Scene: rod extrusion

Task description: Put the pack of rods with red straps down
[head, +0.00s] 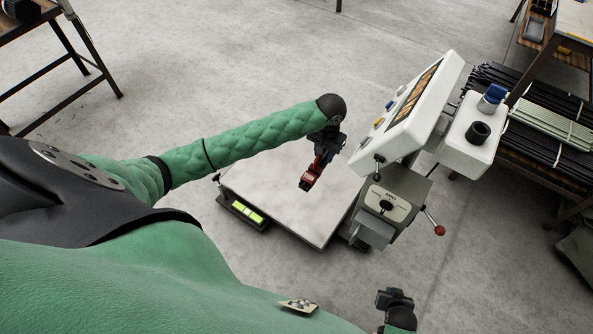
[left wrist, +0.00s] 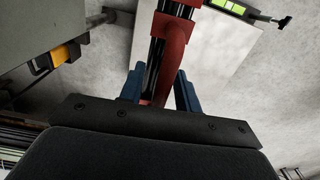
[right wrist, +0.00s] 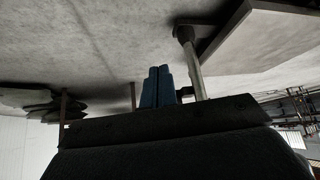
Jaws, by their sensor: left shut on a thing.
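My left gripper (head: 327,145) is over the pale weighing plate (head: 265,180). It is shut on the pack of rods with red straps (head: 312,176), which hangs below it. In the left wrist view the blue fingers (left wrist: 160,92) stand either side of the red handle of the pack (left wrist: 174,55), with dark rods beside it and the plate beyond. I cannot tell whether the pack touches the plate. My right gripper (head: 393,299) is low at the bottom right of the head view. In the right wrist view its fingers (right wrist: 158,86) are together and empty.
A white machine with a control panel (head: 408,100) stands right of the plate, with a red-knobbed lever (head: 438,230). A green-lit display (head: 247,210) sits at the plate's left edge. A rack of dark rods (head: 545,130) is far right. A table (head: 45,30) is top left.

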